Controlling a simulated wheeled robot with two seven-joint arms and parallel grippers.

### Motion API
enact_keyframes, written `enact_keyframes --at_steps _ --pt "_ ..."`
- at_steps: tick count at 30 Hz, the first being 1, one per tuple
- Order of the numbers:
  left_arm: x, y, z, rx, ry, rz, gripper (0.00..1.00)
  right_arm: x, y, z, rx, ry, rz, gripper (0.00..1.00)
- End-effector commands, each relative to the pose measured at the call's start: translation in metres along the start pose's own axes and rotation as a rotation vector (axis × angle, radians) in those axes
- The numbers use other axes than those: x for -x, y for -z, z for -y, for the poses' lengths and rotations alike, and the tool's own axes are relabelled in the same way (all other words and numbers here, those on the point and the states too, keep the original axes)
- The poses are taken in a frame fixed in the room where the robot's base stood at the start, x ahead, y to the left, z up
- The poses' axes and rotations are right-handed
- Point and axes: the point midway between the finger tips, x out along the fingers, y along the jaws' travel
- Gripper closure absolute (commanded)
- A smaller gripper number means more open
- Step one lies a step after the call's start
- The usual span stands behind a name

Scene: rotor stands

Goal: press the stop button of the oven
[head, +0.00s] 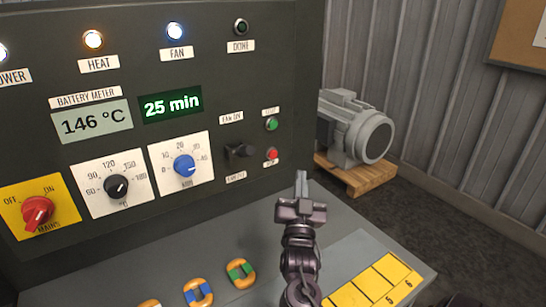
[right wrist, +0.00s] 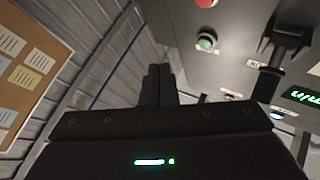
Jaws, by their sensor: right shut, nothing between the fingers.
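The oven's control panel (head: 60,150) fills the left of the head view. The stop button is a red button (head: 272,154) at the panel's lower right, below a green button (head: 271,124). In the right wrist view the red button (right wrist: 207,3) is cut by the top edge, above the green one (right wrist: 205,41). My right gripper (head: 300,176) is shut and empty, its fingers pointing up, to the right of and a little below the red button in the picture. Its fingers also show in the right wrist view (right wrist: 159,82), apart from both buttons. My left gripper is out of view.
A black fan lever (head: 240,153) sticks out left of the buttons. Knobs and lit lamps fill the panel. A grey shelf with coloured rings (head: 241,273) and yellow cards (head: 378,281) lies below. A grey motor (head: 354,130) stands on a pallet to the right.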

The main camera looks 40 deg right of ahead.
Motion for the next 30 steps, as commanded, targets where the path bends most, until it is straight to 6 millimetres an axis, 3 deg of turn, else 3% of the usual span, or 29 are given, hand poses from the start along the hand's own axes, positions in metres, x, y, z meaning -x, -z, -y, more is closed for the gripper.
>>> enact_keyframes --at_steps 7,21,30 --pt "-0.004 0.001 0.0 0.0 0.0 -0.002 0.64 -0.008 -0.007 0.006 -0.001 0.001 -0.002 1.0" --pt "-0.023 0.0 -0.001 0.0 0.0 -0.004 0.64 -0.051 -0.039 0.037 -0.001 0.0 -0.002 1.0" --pt "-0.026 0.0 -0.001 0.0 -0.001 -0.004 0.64 -0.061 -0.045 0.045 0.0 0.0 0.0 1.0"
